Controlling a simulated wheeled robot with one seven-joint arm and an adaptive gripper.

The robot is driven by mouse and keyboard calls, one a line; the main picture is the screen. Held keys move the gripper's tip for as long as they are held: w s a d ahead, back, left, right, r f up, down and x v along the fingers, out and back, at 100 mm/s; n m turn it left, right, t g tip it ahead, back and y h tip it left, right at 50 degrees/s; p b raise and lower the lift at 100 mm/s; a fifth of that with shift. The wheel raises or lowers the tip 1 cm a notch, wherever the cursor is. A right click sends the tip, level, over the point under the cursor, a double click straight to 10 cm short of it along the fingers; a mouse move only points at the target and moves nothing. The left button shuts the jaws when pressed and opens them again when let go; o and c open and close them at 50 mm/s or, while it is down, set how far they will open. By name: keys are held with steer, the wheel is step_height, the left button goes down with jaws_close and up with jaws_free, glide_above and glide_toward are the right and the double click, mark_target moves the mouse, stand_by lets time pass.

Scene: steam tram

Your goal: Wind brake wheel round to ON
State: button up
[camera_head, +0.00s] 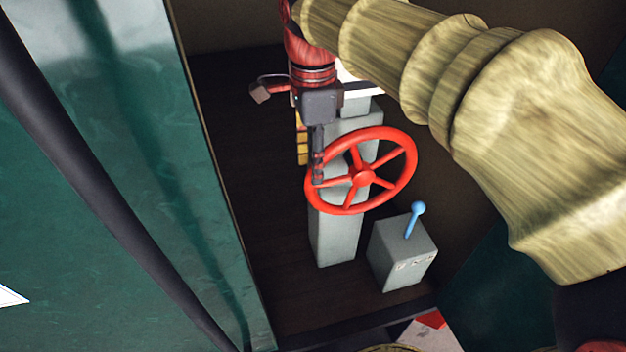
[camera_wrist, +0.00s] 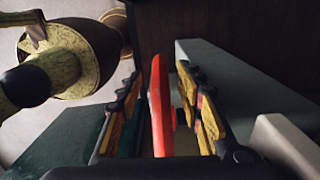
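The brake wheel (camera_head: 396,134) is a bright red spoked wheel, tilted towards the camera, on a grey pedestal (camera_head: 335,240) in the head view. My gripper (camera_head: 318,172) reaches down to the left side of its rim. In the wrist view the red rim (camera_wrist: 160,110) stands edge-on between the two fingers of my gripper (camera_wrist: 160,72). A gap shows on each side of the rim, so the fingers look open around it and not closed on it. No ON mark can be made out, and the wheel's setting cannot be read.
A low grey box (camera_head: 400,260) with a blue-knobbed lever (camera_head: 416,218) stands right of the pedestal. A large brass-coloured turned piece (camera_head: 540,130) fills the upper right. A green panel (camera_head: 150,150) with a dark rail borders the left. Dark floor (camera_head: 250,150) lies clear between.

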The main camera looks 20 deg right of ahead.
steer(key=shift+f, duration=2.5)
steer(key=c, duration=0.3)
jaws_close()
